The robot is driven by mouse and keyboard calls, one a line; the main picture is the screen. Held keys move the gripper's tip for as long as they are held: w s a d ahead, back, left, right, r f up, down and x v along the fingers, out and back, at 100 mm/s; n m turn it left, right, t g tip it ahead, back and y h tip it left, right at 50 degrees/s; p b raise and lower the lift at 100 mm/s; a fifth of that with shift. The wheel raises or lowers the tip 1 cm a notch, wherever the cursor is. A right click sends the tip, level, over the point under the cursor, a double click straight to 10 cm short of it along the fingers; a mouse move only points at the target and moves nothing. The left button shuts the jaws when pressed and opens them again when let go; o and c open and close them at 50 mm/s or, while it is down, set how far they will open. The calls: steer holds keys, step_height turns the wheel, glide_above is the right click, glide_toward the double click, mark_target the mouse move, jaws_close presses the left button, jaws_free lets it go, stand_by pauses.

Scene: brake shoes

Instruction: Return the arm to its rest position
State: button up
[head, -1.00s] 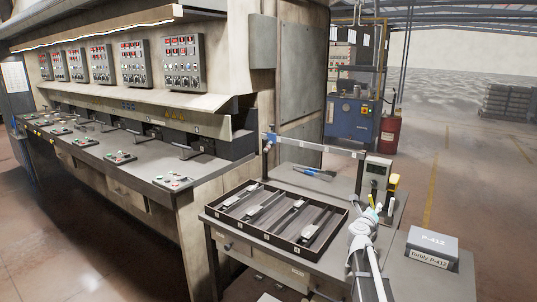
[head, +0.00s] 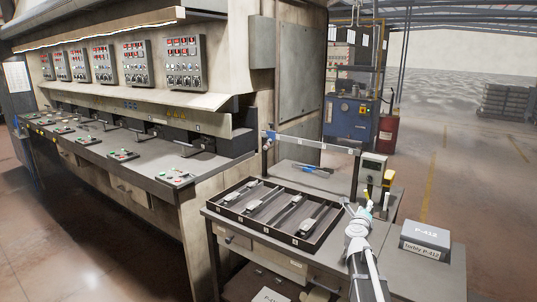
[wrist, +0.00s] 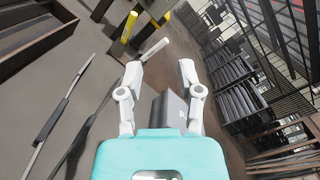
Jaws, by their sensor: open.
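My gripper (head: 352,208) shows in the head view at the end of my arm, right of the tray and above the right part of the workbench. In the wrist view its two pale fingers (wrist: 160,72) are spread apart with nothing held between them. A grey box shape (wrist: 170,112) lies beyond the fingers, apart from them. The dark tray (head: 255,230) on the bench holds several long metal brake shoes (head: 287,209) in its compartments.
A grey box labelled P-412 (head: 425,238) stands right of my arm. A gauge post (head: 372,172) and yellow-topped parts (head: 388,178) stand behind the gripper. A blue-handled tool (head: 311,169) lies at the back. A long machine console (head: 120,165) fills the left. Open floor lies right.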

steer(key=s+a+f+n+g+y, duration=0.1)
steer(key=s+a+f+n+y, duration=0.25)
steer(key=a+n, duration=0.35)
steer(key=s+a+f+n+g+y, duration=0.2)
steer(key=a+n+y, duration=0.3)
steer(key=a+n, duration=0.15)
steer(key=s+a+f+n+g+y, duration=0.1)
steer(key=s+a+f+n+y, duration=0.2)
steer(key=a+n+y, duration=0.4)
steer(key=s+a+f+n+g+h, duration=0.1)
steer(key=s+f+n+g+h, duration=0.1)
steer(key=s+f+n+g, duration=0.3)
steer(key=s+f+n+g+h, duration=0.2)
steer(key=s+f, duration=0.1)
steer(key=s, duration=0.4)
steer(key=s+d+f+n+g+h+p, duration=0.1)
steer(key=s+d+n+g+h, duration=0.3)
steer(key=s, duration=0.8)
step_height(320, 180, up, 11)
steer(key=g+p, duration=0.1)
steer(key=p, duration=1)
steer(key=shift+w+y, duration=0.15)
steer(key=shift+y, duration=0.3)
steer(key=shift+a+f, duration=0.1)
